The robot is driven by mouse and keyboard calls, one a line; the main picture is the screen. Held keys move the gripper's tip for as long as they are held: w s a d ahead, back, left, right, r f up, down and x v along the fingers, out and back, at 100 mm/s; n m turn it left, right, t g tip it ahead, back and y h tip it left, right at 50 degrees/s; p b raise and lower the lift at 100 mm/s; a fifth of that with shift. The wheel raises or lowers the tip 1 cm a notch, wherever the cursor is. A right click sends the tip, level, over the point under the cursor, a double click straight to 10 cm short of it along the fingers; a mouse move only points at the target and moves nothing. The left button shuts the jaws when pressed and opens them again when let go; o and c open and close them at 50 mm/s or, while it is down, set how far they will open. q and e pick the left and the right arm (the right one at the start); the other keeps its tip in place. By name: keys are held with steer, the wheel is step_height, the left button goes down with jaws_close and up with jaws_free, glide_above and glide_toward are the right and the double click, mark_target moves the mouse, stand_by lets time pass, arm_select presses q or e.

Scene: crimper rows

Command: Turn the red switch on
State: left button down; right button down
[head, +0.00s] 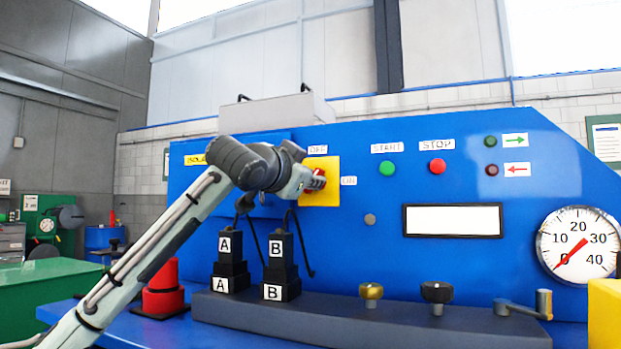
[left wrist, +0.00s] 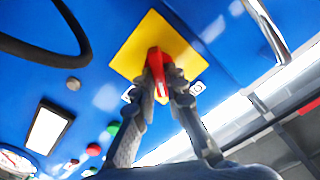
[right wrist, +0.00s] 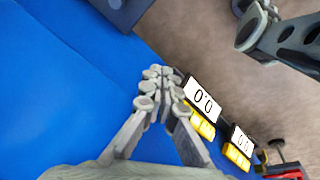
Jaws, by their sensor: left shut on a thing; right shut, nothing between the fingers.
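The red switch (head: 321,173) sits on a yellow plate (head: 330,197) on the blue panel, with an OFF label (head: 317,149) above and an ON label (head: 348,181) to the right. My left gripper (head: 310,183) is shut on the switch handle and partly covers it. The left wrist view shows the red handle (left wrist: 155,60) between the two fingers, in front of the yellow plate (left wrist: 135,48). I cannot tell exactly which label the handle points to. My right gripper (right wrist: 157,75) is shut and empty; it is out of the head view.
Green (head: 387,168) and red (head: 438,166) push buttons sit right of the switch. Black A and B blocks (head: 281,250) stand below it, with dark cables nearby. Yellow boxes with white displays (right wrist: 203,98) lie right of my right gripper.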

arm_select(q)
steer(key=m, duration=1)
steer(key=shift+f+m, duration=0.1)
steer(key=shift+m, duration=0.2)
stand_by(0.4)
steer(key=c, duration=1.6)
jaws_free()
steer(key=shift+d, duration=0.1)
steer(key=shift+o, duration=0.2)
steer(key=v, duration=1.2)
steer(key=shift+f, duration=0.1)
